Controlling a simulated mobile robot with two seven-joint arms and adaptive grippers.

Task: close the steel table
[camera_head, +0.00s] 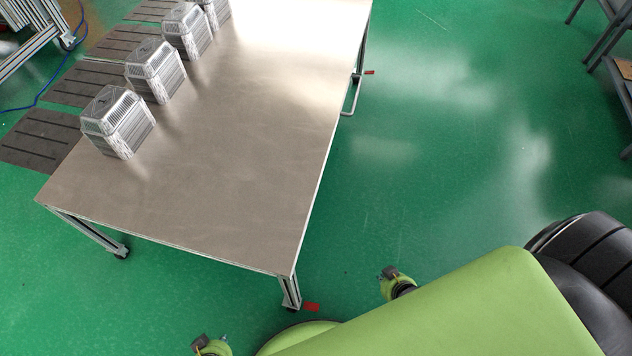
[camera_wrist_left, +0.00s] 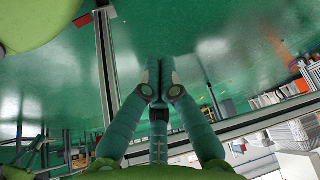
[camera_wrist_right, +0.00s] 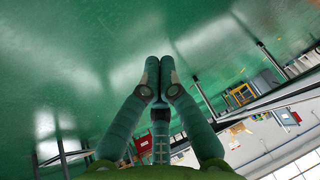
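The steel table (camera_head: 230,160) fills the middle and upper left of the head view. It has a flat, brushed metal top and thin legs, one at the near corner (camera_head: 290,290). My right gripper (camera_wrist_right: 159,62) is likewise shut and empty in the right wrist view. Neither gripper is seen touching the table. Metal bars cross the left wrist view; I cannot tell whether they belong to it.
Dark slatted mats (camera_head: 45,138) lie on the floor left of the table. A wheeled frame (camera_head: 28,40) and a blue cable (camera_head: 42,92) are at the upper left. Grey shelving (camera_head: 605,50) stands at the upper right.

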